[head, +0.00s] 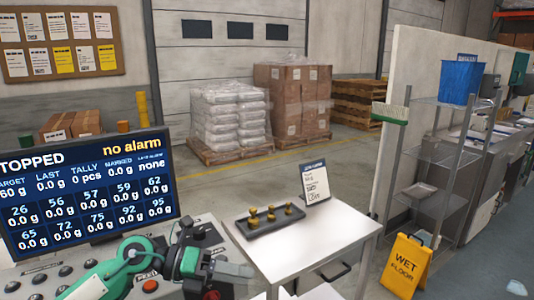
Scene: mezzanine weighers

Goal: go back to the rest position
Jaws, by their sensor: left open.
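My left gripper (232,270) is at the bottom centre of the head view, at the end of my green and dark arm. It is open, and I see nothing between its fingers. It is in front of the white table and beside the right edge of the control panel (33,281). A red button (210,294) shows just below the gripper. My right gripper is not in view.
The monitor (90,200) stands above the panel at left. A white table (330,240) holds a dark tray (252,234) with brass weights and a sign card (315,184). A yellow wet-floor sign (406,265) stands at right by a wire shelf (440,155). Pallets stand behind.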

